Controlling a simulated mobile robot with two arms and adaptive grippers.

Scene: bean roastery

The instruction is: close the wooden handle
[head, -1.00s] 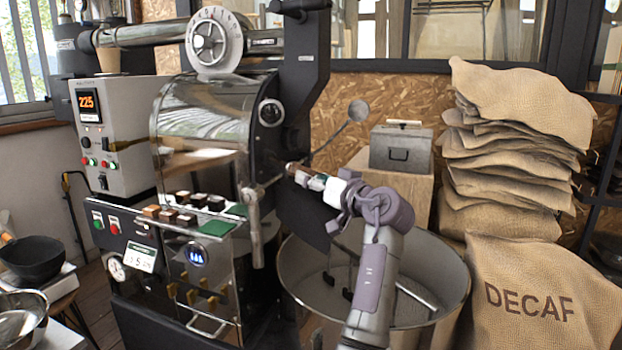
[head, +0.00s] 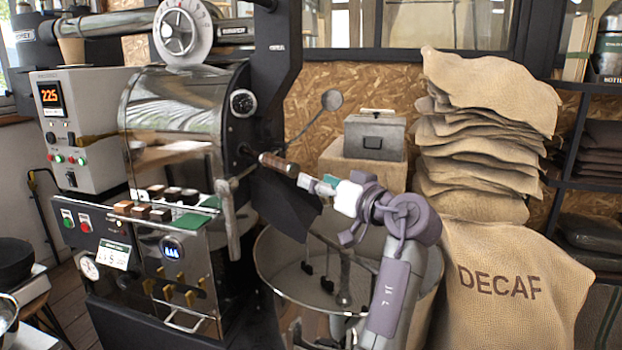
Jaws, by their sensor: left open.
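The wooden handle (head: 278,164) is a brown cylinder with a light metal end. It sticks out to the right from the front of the black and chrome roaster (head: 175,105), above the round cooling bin. My left gripper (head: 307,183) is open at the handle's outer end, with its fingers pointing left toward it. I cannot tell whether the fingers touch the handle. My right gripper is out of view.
The round metal cooling bin (head: 268,290) lies below my left arm. A grey metal box (head: 375,138) stands on a wooden block behind it. Stacked burlap sacks (head: 485,150) and a DECAF sack (head: 500,290) fill the right.

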